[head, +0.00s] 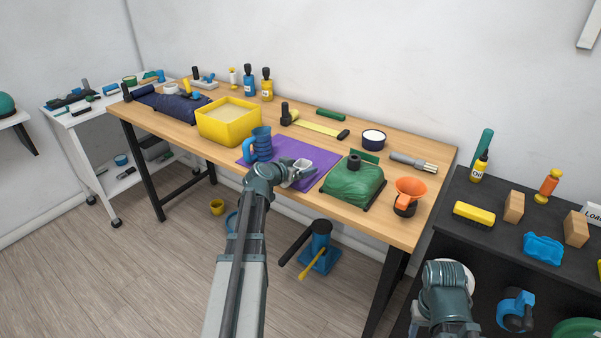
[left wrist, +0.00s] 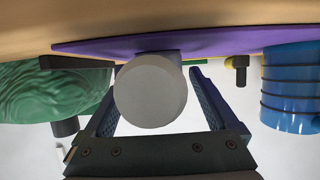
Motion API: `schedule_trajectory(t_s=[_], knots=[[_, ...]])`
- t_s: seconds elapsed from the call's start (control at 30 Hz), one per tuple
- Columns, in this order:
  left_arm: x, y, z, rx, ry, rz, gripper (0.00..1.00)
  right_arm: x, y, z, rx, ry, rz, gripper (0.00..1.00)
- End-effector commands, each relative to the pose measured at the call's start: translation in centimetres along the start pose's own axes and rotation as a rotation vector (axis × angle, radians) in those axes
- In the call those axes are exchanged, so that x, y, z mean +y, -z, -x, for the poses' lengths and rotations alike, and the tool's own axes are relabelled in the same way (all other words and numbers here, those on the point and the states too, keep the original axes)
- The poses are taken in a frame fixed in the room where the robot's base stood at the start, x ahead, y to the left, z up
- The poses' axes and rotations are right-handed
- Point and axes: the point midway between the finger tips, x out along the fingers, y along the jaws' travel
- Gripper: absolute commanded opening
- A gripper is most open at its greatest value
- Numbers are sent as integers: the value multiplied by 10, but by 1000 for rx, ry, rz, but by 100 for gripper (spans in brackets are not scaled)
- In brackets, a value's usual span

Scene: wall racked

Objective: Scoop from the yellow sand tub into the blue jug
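The yellow tub (head: 226,130) of pale sand stands on the wooden table, left of its middle. The blue ribbed jug (head: 262,142) stands upright beside it on a purple mat (head: 320,155); it also shows at the right of the left wrist view (left wrist: 290,90). A small white scoop (head: 301,172) lies at the mat's front edge. My left gripper (head: 280,174) is at the scoop. In the left wrist view, its open fingers (left wrist: 155,88) straddle a pale round handle end (left wrist: 150,90), with a narrow gap on the right. My right gripper is hidden beyond its wrist.
A green bag (head: 352,186) lies right of the mat, with an orange funnel (head: 409,188) beyond it. A dark blue roll (head: 172,103) lies left of the tub. Bottles (head: 266,85) stand behind it. A black shelf (head: 500,215) with several items stands at right.

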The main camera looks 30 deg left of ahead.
Motion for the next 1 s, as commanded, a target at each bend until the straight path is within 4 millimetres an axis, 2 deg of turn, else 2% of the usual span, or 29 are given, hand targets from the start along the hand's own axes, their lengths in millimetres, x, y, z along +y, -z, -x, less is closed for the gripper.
schedule_trajectory(t_s=[0.03,0.4,0.47,0.77,1.0], knots=[[0,0,0,0,0,0,81,0,0,0,0,0,0,50],[0,0,0,0,0,0,15,0,0,0,0,0,0,50],[0,0,0,0,0,0,6,0,0,0,0,0,0,50],[0,2,1,0,0,0,6,0,0,2,0,0,0,50],[0,19,8,0,0,0,6,2,-1,20,0,0,0,50]])
